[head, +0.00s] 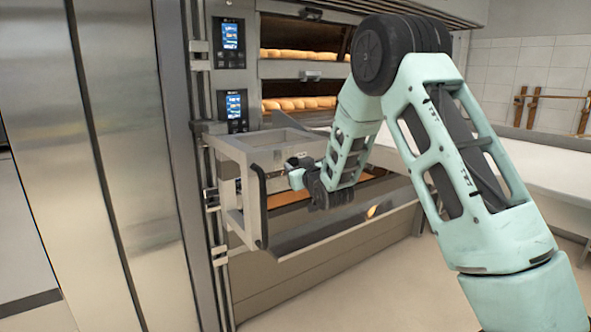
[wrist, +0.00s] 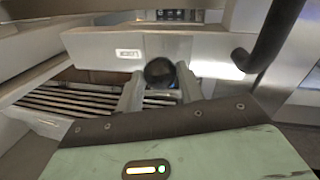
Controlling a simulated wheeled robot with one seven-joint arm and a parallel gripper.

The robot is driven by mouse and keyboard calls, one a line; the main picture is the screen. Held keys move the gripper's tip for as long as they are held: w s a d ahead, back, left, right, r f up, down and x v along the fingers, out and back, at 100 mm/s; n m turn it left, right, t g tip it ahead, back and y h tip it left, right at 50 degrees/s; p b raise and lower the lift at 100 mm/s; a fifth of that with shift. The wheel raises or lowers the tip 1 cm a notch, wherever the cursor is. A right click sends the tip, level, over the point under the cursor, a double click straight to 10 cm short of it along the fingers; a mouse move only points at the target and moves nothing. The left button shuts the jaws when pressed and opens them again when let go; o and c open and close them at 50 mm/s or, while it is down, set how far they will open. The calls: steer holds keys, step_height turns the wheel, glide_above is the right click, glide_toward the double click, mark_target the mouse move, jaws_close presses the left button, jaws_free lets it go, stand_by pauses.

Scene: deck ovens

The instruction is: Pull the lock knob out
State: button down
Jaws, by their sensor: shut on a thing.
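The lock knob (wrist: 160,72) is a round black knob in the upper middle of the wrist view, in front of a pale metal panel (wrist: 95,45). A small white label is on this panel, left of the knob. My gripper (wrist: 160,84) has one finger on each side of the knob and is shut on it. In the head view my gripper (head: 291,176) reaches into the grey metal frame (head: 232,150) at the front of the oven. My gripper and wrist hide the knob there.
A black bar handle (head: 259,207) stands on the frame's near side; it also shows right of the knob in the wrist view (wrist: 272,38). Ovens with bread loaves (head: 298,104) and lit control panels (head: 230,42) are behind. A white worktop (head: 530,175) lies right. Floor in front is clear.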

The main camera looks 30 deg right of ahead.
steer(key=c, duration=0.9)
jaws_free()
steer(key=shift+s, duration=0.2)
steer(key=s+a+b, duration=0.2)
steer(key=s+b, duration=0.6)
steer(key=s, duration=0.9)
steer(key=shift+a+b, duration=0.35)
steer(key=shift+a, duration=0.05)
steer(key=s+a+f+n+g+y, duration=0.1)
steer(key=s+a+f+g+y, duration=0.2)
steer(key=a, duration=0.4)
steer(key=s+a+f+n+g, duration=0.1)
steer(key=s+a+f+g, duration=0.15)
steer(key=a+f, duration=0.4)
steer(key=s+a+f+n+g+y, duration=0.2)
steer(key=s+a+f+g, duration=0.15)
steer(key=a, duration=0.45)
steer(key=s+a+f+n+g, duration=0.1)
steer(key=s+a+g, duration=0.2)
steer(key=s, duration=0.7)
steer(key=s+a+f+n+g+h, duration=0.1)
steer(key=s+a+g, duration=0.3)
steer(key=s, duration=0.6)
steer(key=shift+a+f+n+g+h, duration=0.25)
steer(key=shift+f+n+g, duration=0.2)
steer(key=shift+n+g, duration=0.35)
